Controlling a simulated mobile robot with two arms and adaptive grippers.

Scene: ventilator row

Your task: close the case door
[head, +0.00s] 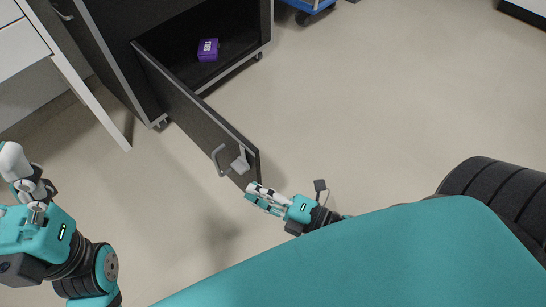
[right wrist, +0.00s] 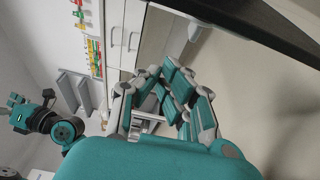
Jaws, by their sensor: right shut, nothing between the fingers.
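The black case (head: 112,28) stands at the top left in the head view. Its door (head: 192,103) is swung wide open, with a metal handle (head: 218,160) and a latch plate (head: 241,160) near its free end. My right gripper (head: 254,193) is shut and empty, close to the lower corner of the door's free end; I cannot tell if they touch. In the right wrist view its fingers (right wrist: 168,95) show, with a dark panel edge, seemingly the door (right wrist: 265,28), above right. My left gripper (head: 18,168) is at the left edge, partly cut off, away from the case.
A purple box (head: 208,49) sits inside the case. A white desk (head: 22,45) with a slanting leg stands left of the case. A blue wheeled base (head: 308,5) is at the top. The floor right of the door is clear.

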